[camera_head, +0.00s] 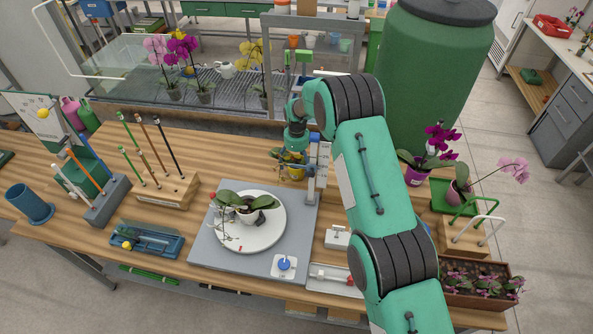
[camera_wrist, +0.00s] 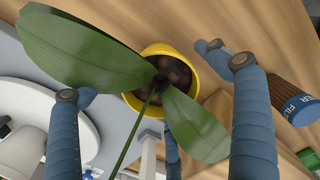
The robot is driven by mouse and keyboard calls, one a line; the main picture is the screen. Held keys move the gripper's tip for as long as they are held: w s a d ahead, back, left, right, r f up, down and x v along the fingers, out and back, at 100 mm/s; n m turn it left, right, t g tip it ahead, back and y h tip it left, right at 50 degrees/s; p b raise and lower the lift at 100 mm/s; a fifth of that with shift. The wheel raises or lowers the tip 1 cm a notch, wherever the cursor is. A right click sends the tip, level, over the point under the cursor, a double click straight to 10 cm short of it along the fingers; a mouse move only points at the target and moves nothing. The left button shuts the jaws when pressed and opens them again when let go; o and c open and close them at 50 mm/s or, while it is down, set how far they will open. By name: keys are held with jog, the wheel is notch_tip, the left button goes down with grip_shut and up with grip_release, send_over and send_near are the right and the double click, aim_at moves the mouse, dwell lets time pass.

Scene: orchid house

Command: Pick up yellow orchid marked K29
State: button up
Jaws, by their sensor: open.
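A plant in a yellow pot (camera_head: 293,173) stands on the table behind the white turntable, beside a grey post. In the wrist view the yellow pot (camera_wrist: 190,60) shows dark bark, broad green leaves (camera_wrist: 85,48) and a green stem; no bloom is seen. My gripper (camera_head: 294,152) is over this plant. In the wrist view its blue fingers (camera_wrist: 152,80) are spread apart on either side of the pot and leaves, and hold nothing. No K29 mark is readable. Yellow orchid blooms (camera_head: 252,57) also show in the tray area at the back.
A white turntable (camera_head: 270,240) bears a leafy plant in a white pot. A wooden rack with upright sticks (camera_head: 165,190) is at left. Magenta orchids stand at right, near a green water barrel (camera_head: 430,80). A brown cylinder with a blue label (camera_wrist: 292,98) is near my right finger.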

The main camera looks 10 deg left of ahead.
jog(key=c, duration=1.6)
jog(key=shift+r, duration=0.25)
notch_tip(320, 180, up, 10)
jog(key=shift+f, duration=0.15)
